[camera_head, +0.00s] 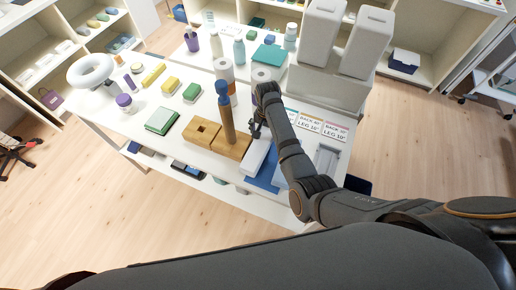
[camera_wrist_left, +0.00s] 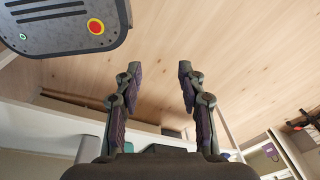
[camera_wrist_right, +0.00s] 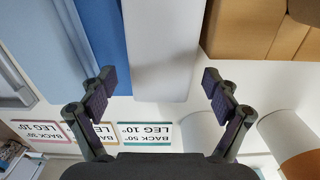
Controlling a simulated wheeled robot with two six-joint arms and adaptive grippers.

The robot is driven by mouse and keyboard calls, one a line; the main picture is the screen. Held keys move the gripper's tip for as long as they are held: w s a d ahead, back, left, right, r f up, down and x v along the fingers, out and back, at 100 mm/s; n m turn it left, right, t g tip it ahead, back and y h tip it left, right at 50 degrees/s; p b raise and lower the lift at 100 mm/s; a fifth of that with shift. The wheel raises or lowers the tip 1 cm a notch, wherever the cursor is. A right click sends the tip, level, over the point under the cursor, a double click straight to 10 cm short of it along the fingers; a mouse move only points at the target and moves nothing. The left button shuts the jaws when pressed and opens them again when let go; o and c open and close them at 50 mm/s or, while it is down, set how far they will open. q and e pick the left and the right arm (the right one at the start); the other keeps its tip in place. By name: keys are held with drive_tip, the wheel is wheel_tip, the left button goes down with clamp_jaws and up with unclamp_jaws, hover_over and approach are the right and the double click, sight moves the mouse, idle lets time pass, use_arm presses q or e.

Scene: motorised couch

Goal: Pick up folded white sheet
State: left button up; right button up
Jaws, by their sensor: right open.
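The folded white sheet (camera_head: 256,158) lies on the white table, between a wooden block and a blue folded cloth (camera_head: 267,172). In the right wrist view the sheet (camera_wrist_right: 163,45) is a smooth white slab running between and beyond my fingertips, with the blue cloth (camera_wrist_right: 100,40) at its left. My right gripper (camera_head: 257,128) is open at the sheet's far end; whether it touches the sheet I cannot tell. My arm hides part of the sheet in the head view. My left gripper (camera_wrist_left: 158,72) is open and empty above the wooden floor, away from the table.
The wooden block (camera_head: 202,132) with a brown, blue-topped post (camera_head: 226,115) stands close left of the sheet. White rolls (camera_head: 223,70) stand behind. Label cards (camera_head: 335,131) lie to the right. A grey panel with a red button (camera_wrist_left: 96,26) is near my left gripper.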

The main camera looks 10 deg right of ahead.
drive_tip(key=shift+f, duration=0.35)
drive_tip(key=c, duration=1.4)
use_arm(q)
drive_tip(key=shift+s+a, duration=0.1)
drive_tip(key=shift+s, duration=0.25)
use_arm(e)
drive_tip(key=shift+w+r, duration=0.1)
